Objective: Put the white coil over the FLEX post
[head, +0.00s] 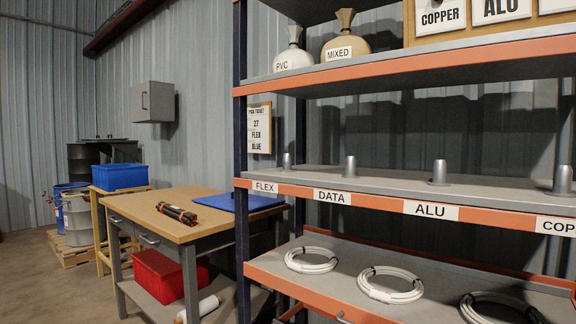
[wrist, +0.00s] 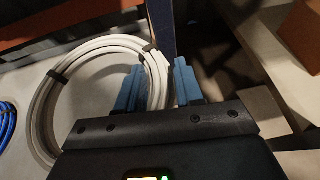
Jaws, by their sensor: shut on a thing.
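The FLEX post (head: 286,163) is a short grey peg at the left end of the middle shelf, above the FLEX label (head: 265,187). It is bare. In the wrist view my gripper (wrist: 155,88) has its blue fingers shut on the right side of a white coil (wrist: 45,98) with black ties. The coil's ring extends left of the fingers, over a pale surface; I cannot tell whether it touches that surface. The head view does not clearly show my gripper or this held coil.
Other posts stand bare at DATA (head: 350,167), ALU (head: 439,173) and further right. White coils (head: 390,284) lie on the shelf below. A dark blue upright (wrist: 162,28) is just beyond my fingers. A blue coil (wrist: 8,122) lies at left. A workbench (head: 165,222) stands left of the rack.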

